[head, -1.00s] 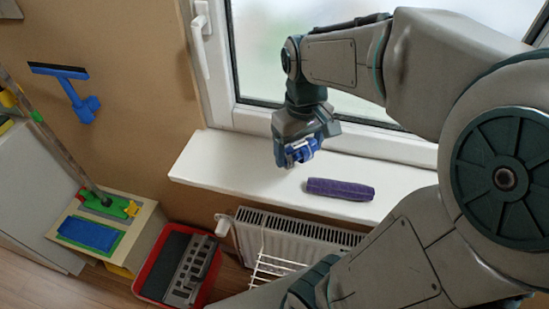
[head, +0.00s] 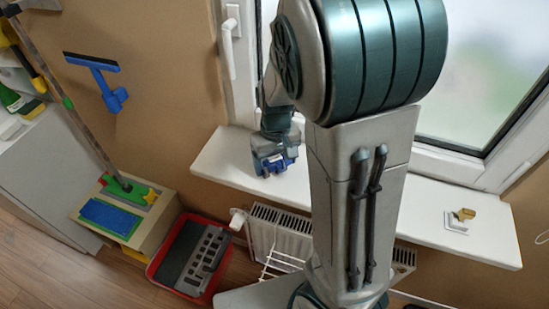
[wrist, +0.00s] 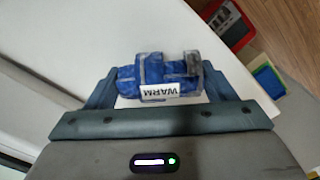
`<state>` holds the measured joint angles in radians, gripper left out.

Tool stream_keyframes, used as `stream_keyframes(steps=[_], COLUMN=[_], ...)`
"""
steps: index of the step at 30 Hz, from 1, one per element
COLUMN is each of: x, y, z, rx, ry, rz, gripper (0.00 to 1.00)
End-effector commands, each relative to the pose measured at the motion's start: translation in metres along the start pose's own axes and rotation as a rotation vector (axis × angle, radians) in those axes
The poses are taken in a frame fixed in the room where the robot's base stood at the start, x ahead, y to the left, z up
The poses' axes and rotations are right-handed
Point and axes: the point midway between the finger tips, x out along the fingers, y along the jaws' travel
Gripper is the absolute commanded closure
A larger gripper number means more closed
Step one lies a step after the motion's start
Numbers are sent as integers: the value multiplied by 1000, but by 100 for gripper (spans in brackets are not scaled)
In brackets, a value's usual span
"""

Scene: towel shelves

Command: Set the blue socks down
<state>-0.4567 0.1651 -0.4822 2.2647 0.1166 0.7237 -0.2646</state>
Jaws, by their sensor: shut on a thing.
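The blue socks (wrist: 158,78), a bundle with a white "WARM" label, sit between the fingers of my gripper (wrist: 155,88) in the wrist view. The gripper is shut on them. In the head view my gripper (head: 275,163) is over the left part of the white window sill (head: 228,155), with the blue socks (head: 278,165) at its lower end. The sill's white surface also shows behind the socks in the wrist view. I cannot tell whether the socks touch the sill.
A yellow-topped object (head: 465,214) stands on the sill's right part. My arm hides the sill's middle. A blue squeegee (head: 100,75) hangs on the wall.

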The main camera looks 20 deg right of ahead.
Motion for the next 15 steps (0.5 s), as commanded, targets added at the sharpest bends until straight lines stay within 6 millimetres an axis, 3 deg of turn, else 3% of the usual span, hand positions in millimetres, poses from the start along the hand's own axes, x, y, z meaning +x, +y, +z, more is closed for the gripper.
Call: stream_keyframes(steps=[14, 15], x=[12, 12], y=[0, 0], z=[0, 0], rx=[1, 0], ry=[1, 1], rz=[0, 0], gripper=[46, 21])
